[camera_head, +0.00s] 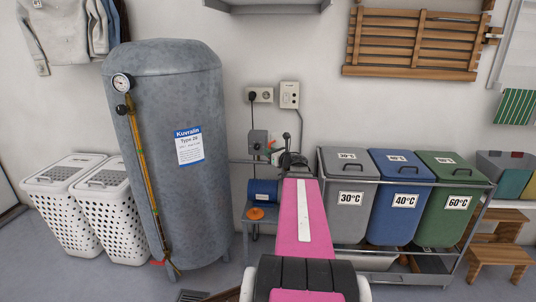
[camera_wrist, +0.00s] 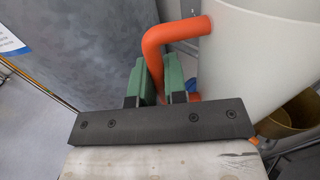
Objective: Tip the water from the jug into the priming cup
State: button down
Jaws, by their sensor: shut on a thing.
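The jug (camera_wrist: 262,62) fills the upper right of the wrist view, a pale body with an orange handle (camera_wrist: 155,42). My gripper (camera_wrist: 164,78) has its two green fingers shut around the handle's lower part. The jug's rim and any water in it are out of view. A brass-coloured round vessel (camera_wrist: 302,108) shows partly behind the jug at the right edge; it may be the priming cup, but I cannot be sure. In the head view, my pink arm reaches toward the wall and hides the jug.
A tall grey tank (camera_head: 180,210) stands left of my arm, near a blue pump-like unit (camera_head: 263,192) with an orange disc (camera_head: 257,212). A rack with grey (camera_head: 348,215), blue (camera_head: 402,215) and green (camera_head: 450,212) bins stands close on the right. White baskets (camera_head: 112,220) are far left.

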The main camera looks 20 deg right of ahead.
aim_at(273, 141)
jog(key=shift+a+r+m, duration=0.1)
jog(key=shift+r+m, duration=0.65)
jog(key=shift+m, duration=0.4)
jog(key=shift+r+m, duration=0.7)
jog(key=shift+m, duration=0.45)
jog(key=m, duration=0.1)
jog(key=d+m, duration=0.1)
jog(key=m, duration=0.1)
jog(key=d+r+m, duration=0.1)
jog(key=m, duration=0.1)
jog(key=shift+w+d, duration=0.25)
jog(key=shift+w, duration=0.15)
jog(key=shift+w+d+r+m, duration=0.5)
jog(key=shift+d+r+m, duration=0.25)
jog(key=shift+d+m, duration=0.8)
jog(key=shift+w+d+r+m, duration=0.5)
jog(key=shift+d+r+m, duration=0.25)
jog(key=shift+d+m, duration=0.85)
jog(key=shift+w+d+r+m, duration=0.5)
jog(key=shift+d+r+m, duration=0.25)
jog(key=shift+d+m, duration=0.8)
jog(key=shift+d+n, duration=0.2)
jog(key=shift+n, duration=0.1)
